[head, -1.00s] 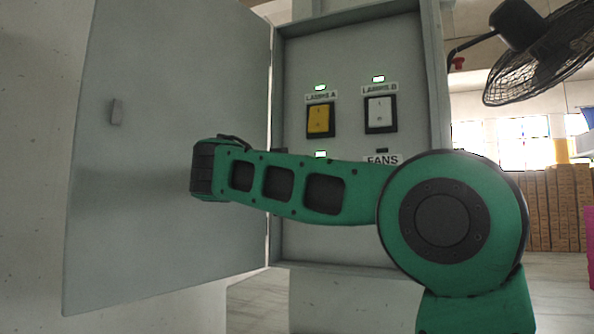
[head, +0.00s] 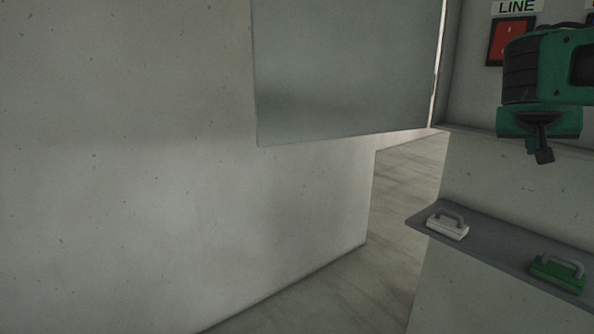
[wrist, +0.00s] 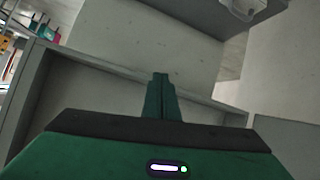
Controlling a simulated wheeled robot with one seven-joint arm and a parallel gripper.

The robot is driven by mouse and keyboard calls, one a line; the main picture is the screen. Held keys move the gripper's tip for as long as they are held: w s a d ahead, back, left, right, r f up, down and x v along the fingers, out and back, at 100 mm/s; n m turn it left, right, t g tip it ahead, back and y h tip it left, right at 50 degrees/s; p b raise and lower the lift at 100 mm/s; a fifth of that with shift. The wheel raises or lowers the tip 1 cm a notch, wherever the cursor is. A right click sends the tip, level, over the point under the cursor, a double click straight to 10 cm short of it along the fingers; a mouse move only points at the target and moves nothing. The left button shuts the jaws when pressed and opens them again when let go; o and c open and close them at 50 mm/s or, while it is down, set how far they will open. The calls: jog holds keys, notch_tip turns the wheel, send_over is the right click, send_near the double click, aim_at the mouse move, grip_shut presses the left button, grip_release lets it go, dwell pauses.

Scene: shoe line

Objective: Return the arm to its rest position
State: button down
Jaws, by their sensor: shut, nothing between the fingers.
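My green and black arm reaches in from the upper right edge of the head view. My gripper (head: 541,155) hangs at its end, pointing down, in front of the open cabinet (head: 470,85). In the wrist view the two green fingers of my gripper (wrist: 161,78) lie together, shut, with nothing between them. Most of my arm is outside the head view.
The cabinet's grey door (head: 350,70) stands open on the left. A red switch (head: 510,42) under a LINE label is beside my arm. Below, a grey ledge (head: 490,246) carries a white handled block (head: 447,228) and a green one (head: 558,274). Bare floor (head: 340,285) shows.

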jog(key=s+a+f+g+y, duration=0.2)
jog(key=s+f+g+y, duration=0.2)
jog(key=s+f, duration=1.2)
jog(key=s+a+f+g+y, duration=0.2)
jog(key=s+a+f, duration=0.2)
jog(key=s, duration=0.3)
jog(key=s+a+f+g+y, duration=0.1)
jog(key=s+a+f+y, duration=0.1)
jog(key=s+a+f, duration=0.2)
jog(key=s+f, duration=0.3)
jog(key=shift+s+a+n+g+y, duration=0.35)
jog(key=shift+a+n+g+y, duration=0.05)
jog(key=shift+f, duration=0.1)
jog(key=shift+w+f, duration=0.25)
jog(key=shift+w, duration=0.4)
jog(key=shift+d, duration=0.1)
